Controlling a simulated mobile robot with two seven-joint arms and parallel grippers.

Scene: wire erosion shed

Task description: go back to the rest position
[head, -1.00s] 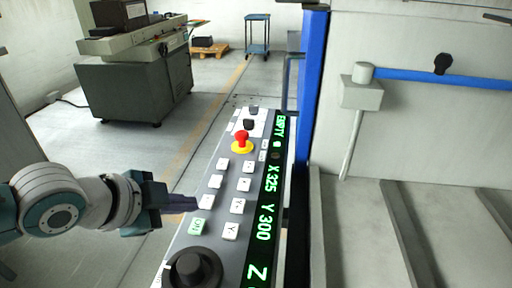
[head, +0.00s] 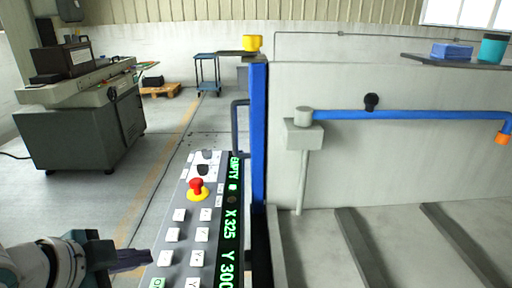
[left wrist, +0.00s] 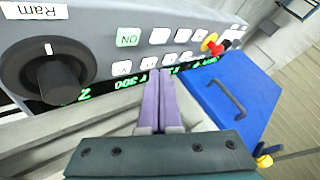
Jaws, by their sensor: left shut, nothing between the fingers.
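My left gripper (head: 132,260) is at the lower left of the head view, its purple fingers shut and empty. The fingertips point at the left edge of the control panel (head: 187,243), beside a column of white buttons. I cannot tell whether they touch it. In the left wrist view the shut fingers (left wrist: 160,76) lie side by side in front of the panel, near the white buttons and green readout. My right gripper is not in view.
The panel carries a red mushroom button (head: 196,187) and, in the wrist view, a black knob (left wrist: 65,78). A blue post (head: 258,135) and the pale machine tank (head: 400,165) stand right of it. A grey machine (head: 80,125) stands back left. Open floor lies between.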

